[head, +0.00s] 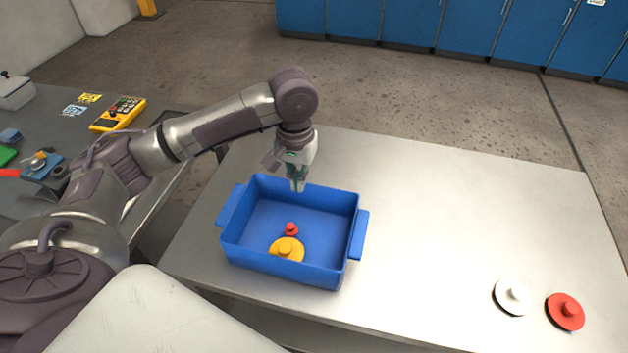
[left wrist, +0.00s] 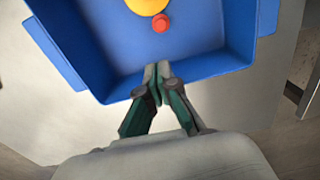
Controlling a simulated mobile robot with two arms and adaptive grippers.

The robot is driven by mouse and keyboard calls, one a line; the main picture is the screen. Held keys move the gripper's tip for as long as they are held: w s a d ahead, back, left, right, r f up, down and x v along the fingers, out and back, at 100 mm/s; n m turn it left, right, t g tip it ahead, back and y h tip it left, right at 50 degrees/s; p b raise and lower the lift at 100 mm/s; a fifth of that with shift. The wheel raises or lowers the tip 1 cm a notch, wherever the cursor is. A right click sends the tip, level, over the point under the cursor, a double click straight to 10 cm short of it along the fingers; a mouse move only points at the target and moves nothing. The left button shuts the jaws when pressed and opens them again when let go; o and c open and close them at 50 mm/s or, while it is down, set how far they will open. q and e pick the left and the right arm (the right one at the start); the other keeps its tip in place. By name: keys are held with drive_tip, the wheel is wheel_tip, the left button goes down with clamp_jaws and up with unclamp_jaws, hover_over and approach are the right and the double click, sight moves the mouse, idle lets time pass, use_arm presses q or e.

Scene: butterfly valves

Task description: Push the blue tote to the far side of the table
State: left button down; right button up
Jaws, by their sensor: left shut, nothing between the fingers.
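The blue tote (head: 334,277) stands upright on the left part of the grey metal table (head: 440,220), with free table beyond it. The fingertips overlap the inner face of that wall in the head view. In the left wrist view the shut fingertips (left wrist: 157,72) cross the rim of the tote (left wrist: 70,45). I cannot tell whether they touch it. My right gripper is out of view.
A white disc (head: 513,297) and a red disc (head: 566,312) lie at the table's right front. The middle and right rear are clear. A second table at the left holds a yellow device (head: 118,114) and small parts. Blue cabinets (head: 400,22) stand behind.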

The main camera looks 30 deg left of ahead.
sight(304, 213)
use_arm(q)
drive_tip(key=f, duration=0.4)
drive_tip(key=s+f, duration=0.1)
drive_tip(key=f, duration=0.1)
drive_tip(key=shift+p, duration=0.4)
wheel_tip(304, 213, down, 4)
drive_tip(key=shift+w+r, duration=0.1)
drive_tip(key=shift+w, duration=0.05)
drive_tip(key=w, duration=0.1)
drive_tip(key=w+p, duration=0.1)
drive_tip(key=shift+w+a+r, duration=0.1)
drive_tip(key=shift+w+a, duration=0.15)
drive_tip(key=shift+w, duration=0.05)
drive_tip(key=shift+w+a, duration=0.1)
drive_tip(key=shift+w, duration=0.6)
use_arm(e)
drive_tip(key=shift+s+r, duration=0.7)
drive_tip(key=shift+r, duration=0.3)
